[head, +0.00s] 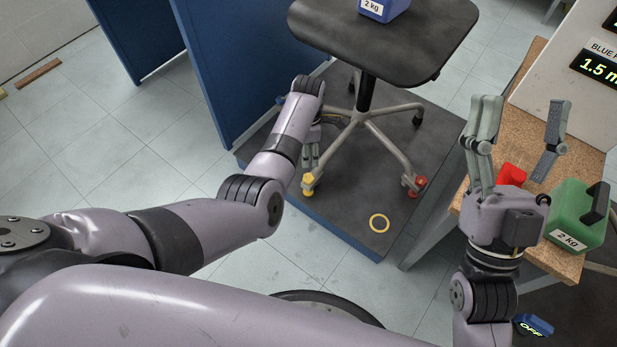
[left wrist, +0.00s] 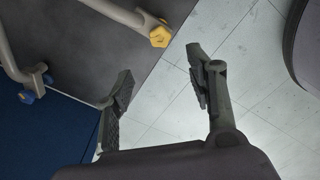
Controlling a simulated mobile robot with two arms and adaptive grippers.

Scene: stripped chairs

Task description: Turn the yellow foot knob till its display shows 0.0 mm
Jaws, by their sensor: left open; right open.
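The yellow foot knob (head: 308,182) sits at the end of a front leg of the chair base (head: 360,118); in the left wrist view the knob (left wrist: 160,37) lies beyond the fingertips. My left gripper (head: 312,158) is just above the knob in the head view, partly hidden by my arm; in the left wrist view the gripper (left wrist: 158,78) is open and empty. My right gripper (head: 524,106) is open and empty over the workbench. A display panel (head: 596,65) at the right edge reads "BLUE F" and "1.5 m", cut off. No yellow display shows.
A red foot knob (head: 417,187) and a blue one (left wrist: 28,96) are on other legs. A yellow ring (head: 379,223) is on the dark platform (head: 345,215). A blue partition (head: 245,60) stands left. The bench (head: 530,88) holds a green 2 kg weight (head: 580,215) and a red block (head: 512,174).

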